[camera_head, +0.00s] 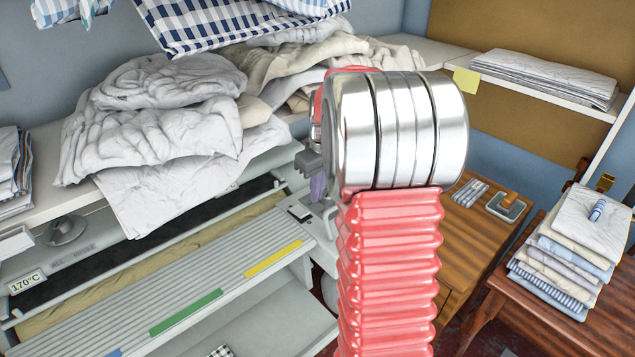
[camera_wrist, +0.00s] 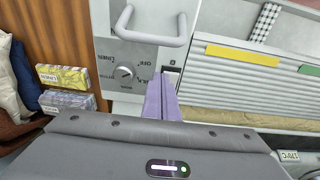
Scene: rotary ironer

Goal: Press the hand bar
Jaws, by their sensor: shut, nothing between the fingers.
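The rotary ironer (camera_head: 70,250) fills the lower left of the head view, with a long pale bar across it above the ribbed board (camera_head: 190,280). No part is labelled as the hand bar. A grey U-shaped handle (camera_wrist: 184,38) stands on the end panel in the wrist view. My gripper (camera_wrist: 162,78) has its two purple fingers shut together with nothing between them. The fingertips are over the end panel, just below the handle and close beside a small black-and-white switch (camera_wrist: 172,70). I cannot tell whether they touch it. In the head view my gripper (camera_head: 318,190) is partly hidden by my arm.
A dial (camera_wrist: 126,73) is left of the fingers in the wrist view. Crumpled linen (camera_head: 150,130) is heaped above the ironer. A wooden cabinet (camera_head: 465,235) and a stool with folded cloths (camera_head: 575,240) stand at the right. Two small boxes (camera_wrist: 64,88) lie at the left.

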